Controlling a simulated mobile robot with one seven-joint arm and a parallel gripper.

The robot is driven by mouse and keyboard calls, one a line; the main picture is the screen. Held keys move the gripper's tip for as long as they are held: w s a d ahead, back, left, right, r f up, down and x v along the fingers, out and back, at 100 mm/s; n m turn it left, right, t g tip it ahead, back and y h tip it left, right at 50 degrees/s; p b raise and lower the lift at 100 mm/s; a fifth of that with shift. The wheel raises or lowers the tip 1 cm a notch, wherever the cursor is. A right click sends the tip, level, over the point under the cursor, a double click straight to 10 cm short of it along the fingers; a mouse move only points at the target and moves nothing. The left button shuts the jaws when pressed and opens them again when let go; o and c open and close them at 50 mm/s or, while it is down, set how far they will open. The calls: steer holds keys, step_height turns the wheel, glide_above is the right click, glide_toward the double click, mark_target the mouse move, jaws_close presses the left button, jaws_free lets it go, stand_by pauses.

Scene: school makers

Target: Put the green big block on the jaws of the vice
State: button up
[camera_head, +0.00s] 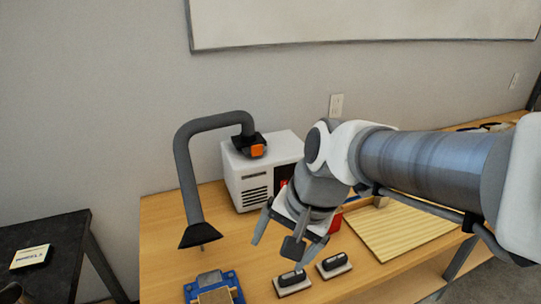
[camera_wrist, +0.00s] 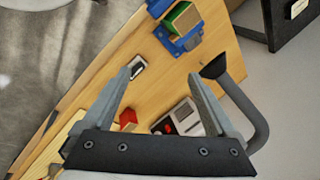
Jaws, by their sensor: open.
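The blue vice (camera_head: 236,290) is at the front left of the wooden table, cut by the lower edge of the head view. A tan-topped block (camera_head: 215,297) sits at its jaws. In the wrist view the vice (camera_wrist: 164,36) is near the top, and the block (camera_wrist: 184,18) there shows a green side and a tan face. I cannot tell how firmly it rests. My gripper (camera_head: 277,238) is open and empty above the table, right of and apart from the vice. Its two fingers also show wide apart in the wrist view (camera_wrist: 157,78).
A white box machine (camera_head: 240,180) and a grey bent extractor arm (camera_head: 185,160) stand behind the vice. Two dark pieces on pale bases (camera_head: 292,283) (camera_head: 334,266) lie below my gripper. A red object (camera_head: 335,223) and a ribbed wooden board (camera_head: 400,230) are to the right.

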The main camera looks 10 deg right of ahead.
steer(key=s+d+r+n+t+h, duration=0.2)
steer(key=s+d+r+n+t, duration=0.1)
steer(key=s+d+r+n, duration=0.1)
steer(key=s+d+n, duration=0.1)
steer(key=d+n, duration=0.1)
steer(key=shift+d+n+h, duration=0.3)
steer(key=shift+d+h, duration=0.1)
steer(key=shift+a, duration=0.1)
